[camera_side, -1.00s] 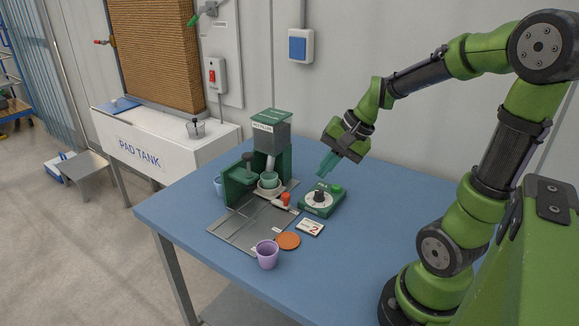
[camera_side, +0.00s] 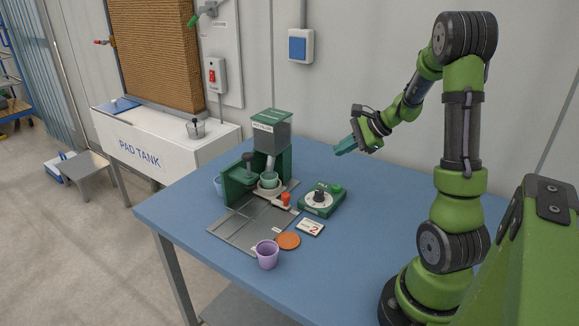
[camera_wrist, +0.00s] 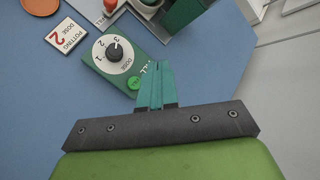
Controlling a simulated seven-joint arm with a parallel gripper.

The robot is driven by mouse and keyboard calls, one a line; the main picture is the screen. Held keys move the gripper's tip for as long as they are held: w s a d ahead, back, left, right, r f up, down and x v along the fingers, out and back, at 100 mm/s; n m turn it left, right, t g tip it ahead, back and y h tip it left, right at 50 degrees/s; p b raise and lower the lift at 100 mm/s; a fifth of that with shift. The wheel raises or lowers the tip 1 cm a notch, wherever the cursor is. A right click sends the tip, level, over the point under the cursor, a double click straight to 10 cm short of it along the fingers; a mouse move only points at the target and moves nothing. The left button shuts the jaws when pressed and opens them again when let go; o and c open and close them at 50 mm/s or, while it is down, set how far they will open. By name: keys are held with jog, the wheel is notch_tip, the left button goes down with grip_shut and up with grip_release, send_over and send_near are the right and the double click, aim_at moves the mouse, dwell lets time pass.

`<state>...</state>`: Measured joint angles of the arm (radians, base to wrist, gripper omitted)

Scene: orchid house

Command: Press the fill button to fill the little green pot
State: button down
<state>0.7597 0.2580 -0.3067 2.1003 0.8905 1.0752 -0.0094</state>
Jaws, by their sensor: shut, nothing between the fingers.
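The little green pot (camera_side: 269,180) stands in a pale holder under the spout of the green and grey dispenser (camera_side: 271,130). The green dose box (camera_side: 322,207) sits on the table to the right of the dispenser. It has a dial with a black knob and a round green fill button (camera_side: 337,188); the button also shows in the wrist view (camera_wrist: 133,83). In the wrist view the knob (camera_wrist: 114,53) points near the 3. My gripper (camera_side: 341,150) is shut and empty, above and behind the box, apart from it. In the wrist view its teal fingertips (camera_wrist: 158,66) appear beside the button.
A card marked 2 (camera_side: 310,228), an orange disc (camera_side: 288,240) and a purple pot (camera_side: 267,255) lie or stand in front of the box. A red-topped part (camera_side: 286,198) stands between dispenser and box. The blue table (camera_side: 385,215) is clear to the right.

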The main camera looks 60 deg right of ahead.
aim_at(339, 187)
jog(key=shift+f, duration=4.4)
jog(key=shift+f, duration=0.4)
jog(key=shift+f, duration=0.5)
jog(key=shift+r, duration=0.95)
jog(key=shift+r, duration=2.5)
